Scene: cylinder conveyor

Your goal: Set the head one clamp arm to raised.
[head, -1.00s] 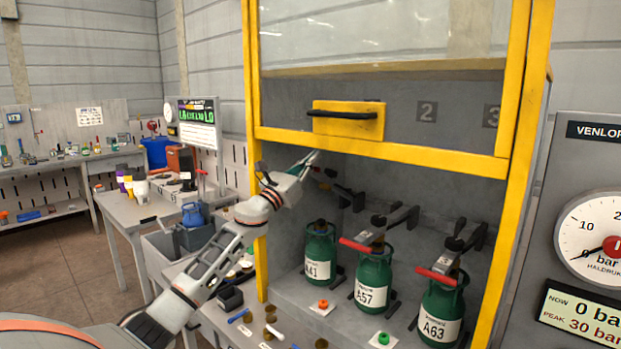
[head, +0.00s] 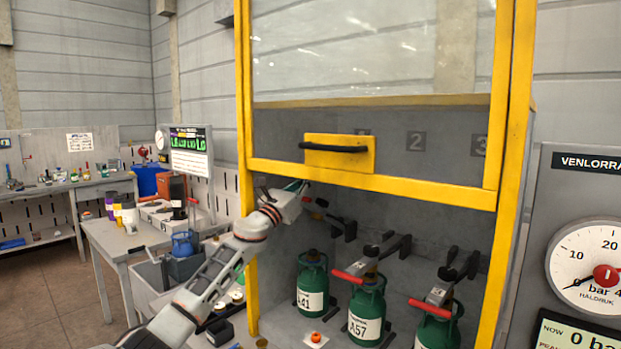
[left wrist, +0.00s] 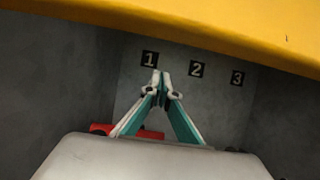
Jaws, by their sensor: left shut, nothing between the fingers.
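My left gripper (head: 301,187) is shut and empty, reaching into the yellow-framed cabinet just under its raised door. In the left wrist view its closed fingertips (left wrist: 161,76) point at the back wall below number plate 1 (left wrist: 149,59). The head one clamp arm has a red end (head: 321,202) close to the right of my fingertips and a dark body (head: 345,228). The red end is well above cylinder A41 (head: 312,283). In the left wrist view red parts (left wrist: 151,134) show behind my fingers, partly hidden. I cannot tell whether they touch. My right gripper is not in view.
Clamps at heads two and three have red handles (head: 348,275) low over green cylinders A57 (head: 366,313) and the third (head: 437,328). The door's lower yellow bar (head: 390,184) passes close above my gripper. A gauge panel (head: 560,220) stands at right.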

